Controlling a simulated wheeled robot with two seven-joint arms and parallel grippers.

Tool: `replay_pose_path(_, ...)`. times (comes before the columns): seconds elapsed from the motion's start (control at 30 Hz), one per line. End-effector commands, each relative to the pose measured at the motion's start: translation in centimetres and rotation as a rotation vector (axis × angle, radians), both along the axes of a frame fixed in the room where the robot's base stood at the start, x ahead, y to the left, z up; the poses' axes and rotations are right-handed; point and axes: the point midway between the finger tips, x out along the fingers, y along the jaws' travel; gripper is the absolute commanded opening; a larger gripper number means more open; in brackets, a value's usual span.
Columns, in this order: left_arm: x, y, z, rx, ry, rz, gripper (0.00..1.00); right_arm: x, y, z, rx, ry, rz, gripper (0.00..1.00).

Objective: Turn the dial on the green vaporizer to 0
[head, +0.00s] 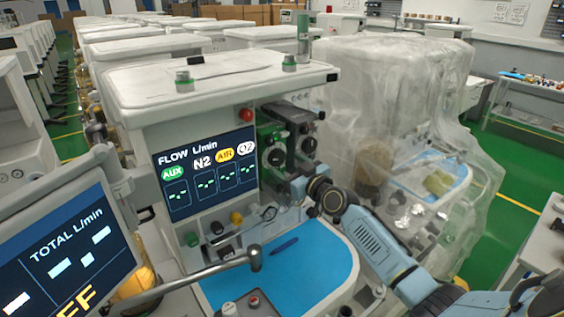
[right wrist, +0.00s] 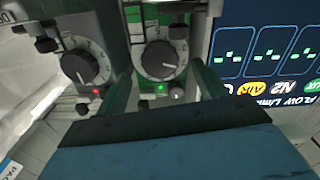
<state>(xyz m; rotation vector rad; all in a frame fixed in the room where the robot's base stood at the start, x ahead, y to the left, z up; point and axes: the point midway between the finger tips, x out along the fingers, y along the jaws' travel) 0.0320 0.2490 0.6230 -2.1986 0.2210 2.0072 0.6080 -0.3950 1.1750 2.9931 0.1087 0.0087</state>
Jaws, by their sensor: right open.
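The green vaporizer (head: 267,139) is mounted on the front of the anaesthesia cart, right of the flow screen. Its dark round dial (right wrist: 161,60) with white scale marks fills the upper middle of the right wrist view, which shows it rotated. I cannot read the dial's setting. My right gripper (right wrist: 161,78) is open, with one finger to each side of the dial; I cannot tell whether they touch it. In the head view the right gripper (head: 290,186) is just below and in front of the vaporizer. My left gripper is not in view.
A grey-black vaporizer (head: 301,124) with its own dial (right wrist: 85,67) sits close beside the green one. The flow screen (head: 205,172) is on the other side. A blue work surface (head: 310,262) with a pen lies below. A plastic-draped cart (head: 395,100) stands at right.

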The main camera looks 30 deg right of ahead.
Motion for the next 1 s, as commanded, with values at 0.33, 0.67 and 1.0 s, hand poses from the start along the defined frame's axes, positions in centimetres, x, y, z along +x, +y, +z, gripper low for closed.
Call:
replay_pose_path(0.33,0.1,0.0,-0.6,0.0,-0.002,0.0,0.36,3.2,0.2,0.0,-0.001,0.0,-0.001,0.7)
replay_pose_path(0.67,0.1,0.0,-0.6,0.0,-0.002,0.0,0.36,3.4,0.3,0.0,-0.001,0.0,0.0,0.69)
replay_pose_path(1.0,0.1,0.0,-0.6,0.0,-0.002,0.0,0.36,3.4,0.3,0.0,-0.001,0.0,0.0,0.26)
